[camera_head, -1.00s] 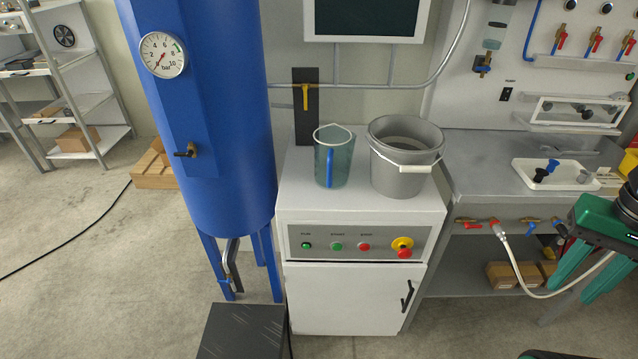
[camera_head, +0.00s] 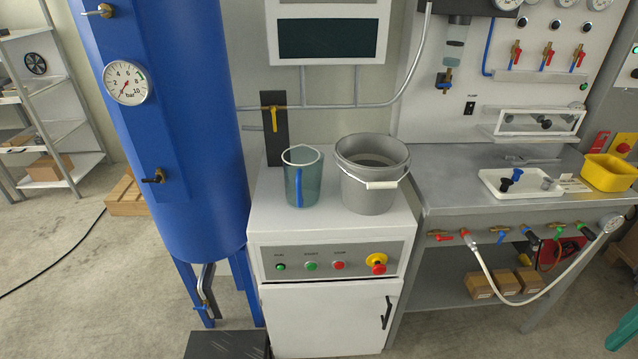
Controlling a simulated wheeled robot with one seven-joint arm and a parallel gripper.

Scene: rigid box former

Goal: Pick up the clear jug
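The clear jug (camera_head: 309,180) is a bluish see-through jug with a white rim and a blue handle on its front. It stands upright on top of the white cabinet (camera_head: 262,221), just left of a grey bucket (camera_head: 369,189). Only a small green piece of my gripper (camera_head: 624,330) shows at the lower right edge of the head view. It is far from the jug, and its fingertips and opening are out of view.
A blue tank (camera_head: 190,120) with a gauge stands close left of the cabinet. A black pipe bracket (camera_head: 274,150) with a yellow lever is behind the jug. A grey workbench (camera_head: 450,168) with a white tray (camera_head: 495,184) and a yellow bin (camera_head: 608,174) is at right.

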